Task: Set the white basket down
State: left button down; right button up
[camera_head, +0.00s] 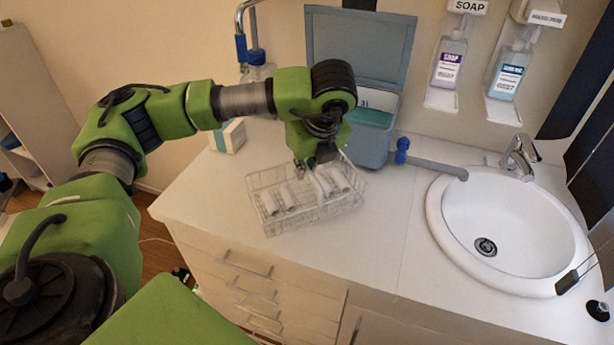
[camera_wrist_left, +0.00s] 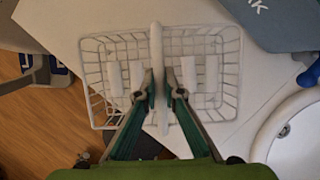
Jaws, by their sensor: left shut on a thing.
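The white wire basket (camera_head: 318,214) is over the white counter (camera_head: 385,225), left of the sink. It also shows in the left wrist view (camera_wrist_left: 238,62), where its left part overlaps the counter edge and the floor. It holds several white cylinders (camera_head: 288,198), some on each side of its handle. My left gripper (camera_head: 312,167) is above the basket's middle. In the left wrist view its fingers (camera_wrist_left: 163,88) are shut on the white handle (camera_wrist_left: 156,45). The basket looks nearly level. I cannot tell whether its bottom touches the counter. My right gripper is not in view.
A grey-blue box (camera_head: 370,145) with its lid up stands behind the basket. The white sink (camera_head: 510,225) and tap (camera_head: 522,152) are to the right. A small white box (camera_head: 232,136) is at the back left. The counter is clear between basket and sink.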

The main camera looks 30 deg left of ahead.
aim_at(303, 189)
pick_arm(q)
jog(key=shift+w+f, duration=0.2)
jog(key=shift+w, duration=0.05)
jog(key=f, duration=0.1)
jog(key=f+p, duration=0.1)
jog(key=f, duration=0.1)
jog(key=shift+w+a+p, duration=0.1)
jog(key=shift+w+p, duration=0.15)
jog(key=shift+p, duration=0.15)
jog(key=shift+f, duration=0.4)
jog(key=shift+f, duration=0.15)
jog(key=c, duration=2.2)
grip_release()
jog(key=shift+o, duration=0.2)
